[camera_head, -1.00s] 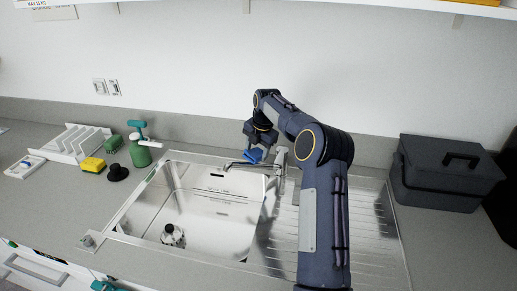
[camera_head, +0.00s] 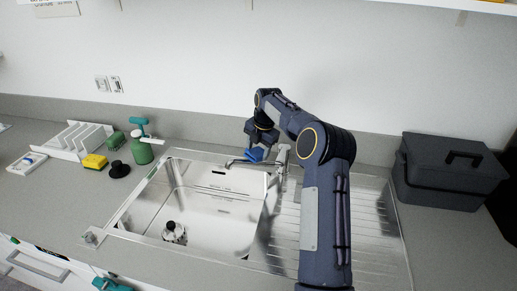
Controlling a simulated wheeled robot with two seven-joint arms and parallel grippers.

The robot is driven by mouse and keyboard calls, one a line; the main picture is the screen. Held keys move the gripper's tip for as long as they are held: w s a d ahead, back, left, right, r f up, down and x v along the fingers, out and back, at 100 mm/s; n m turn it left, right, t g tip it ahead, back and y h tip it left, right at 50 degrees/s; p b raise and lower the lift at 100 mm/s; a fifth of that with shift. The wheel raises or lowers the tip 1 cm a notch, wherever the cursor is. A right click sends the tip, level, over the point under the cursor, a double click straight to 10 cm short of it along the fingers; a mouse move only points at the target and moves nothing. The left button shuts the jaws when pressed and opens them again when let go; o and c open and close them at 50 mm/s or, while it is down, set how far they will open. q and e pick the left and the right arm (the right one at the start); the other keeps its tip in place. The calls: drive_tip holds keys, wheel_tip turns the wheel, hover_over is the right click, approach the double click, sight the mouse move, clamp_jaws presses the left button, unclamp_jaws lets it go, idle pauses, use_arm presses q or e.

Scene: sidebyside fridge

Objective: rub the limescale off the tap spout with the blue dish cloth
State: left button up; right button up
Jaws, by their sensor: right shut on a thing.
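My right gripper (camera_head: 257,148) is shut on the blue dish cloth (camera_head: 255,156), over the back right of the sink. The cloth is at the tap spout (camera_head: 238,162) and looks to be touching its top; the exact contact is too small to tell. The tap (camera_head: 282,158) stands at the sink's back edge, partly beside my right arm. No limescale can be made out at this size. My left gripper is not in view.
The steel sink (camera_head: 205,205) holds a small dark and white item (camera_head: 174,233). A green spray bottle (camera_head: 141,150), a yellow sponge (camera_head: 94,161), a black plunger-like item (camera_head: 119,169) and a white rack (camera_head: 83,140) stand left. A dark toolbox (camera_head: 447,172) stands right.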

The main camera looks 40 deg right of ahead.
sight(239, 159)
drive_tip(key=shift+a+f+b, duration=0.25)
drive_tip(key=shift+f+b, duration=0.15)
drive_tip(key=shift+f, duration=0.25)
